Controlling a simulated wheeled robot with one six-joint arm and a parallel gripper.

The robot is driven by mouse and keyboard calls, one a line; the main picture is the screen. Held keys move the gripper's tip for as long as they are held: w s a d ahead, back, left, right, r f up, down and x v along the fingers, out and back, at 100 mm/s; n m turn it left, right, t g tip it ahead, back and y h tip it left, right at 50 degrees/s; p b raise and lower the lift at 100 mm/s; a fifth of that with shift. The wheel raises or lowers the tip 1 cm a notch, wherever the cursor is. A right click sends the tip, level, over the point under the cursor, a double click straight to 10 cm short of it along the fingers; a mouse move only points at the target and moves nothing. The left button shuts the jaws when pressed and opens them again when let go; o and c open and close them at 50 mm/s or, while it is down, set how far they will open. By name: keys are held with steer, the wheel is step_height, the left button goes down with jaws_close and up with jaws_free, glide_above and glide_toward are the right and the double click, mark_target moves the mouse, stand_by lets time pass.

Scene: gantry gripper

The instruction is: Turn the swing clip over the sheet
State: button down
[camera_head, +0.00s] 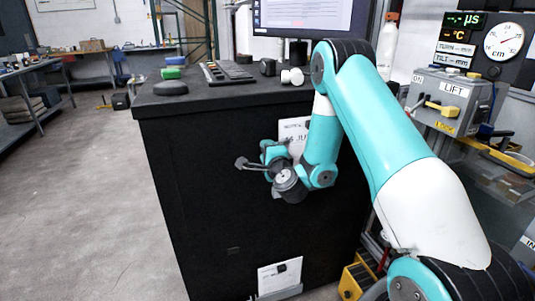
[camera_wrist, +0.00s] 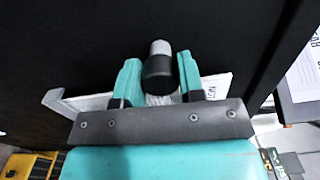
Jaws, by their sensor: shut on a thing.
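My gripper (camera_wrist: 157,85) has its two teal fingers on either side of the swing clip's dark, rounded knob (camera_wrist: 158,72), which has a grey end. The fingers are shut on it. In the head view my gripper (camera_head: 272,153) is at the front of the black cabinet, left of the upper sheet (camera_head: 293,130). That white sheet bears dark print and is partly hidden by my arm. In the wrist view a white sheet (camera_wrist: 218,86) shows behind the fingers, mostly covered by my gripper. Whether the clip lies over the sheet cannot be told.
The black cabinet (camera_head: 190,200) fills the middle. A second sheet (camera_head: 280,276) with a dark clip hangs low on its front. A keyboard, a monitor (camera_head: 305,17) and small items stand on top. A lift control box (camera_head: 443,100) is at right.

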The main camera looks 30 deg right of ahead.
steer(key=shift+m, duration=1)
steer(key=c, duration=0.7)
jaws_free()
steer(key=shift+s+d, duration=0.1)
steer(key=shift+c, duration=0.2)
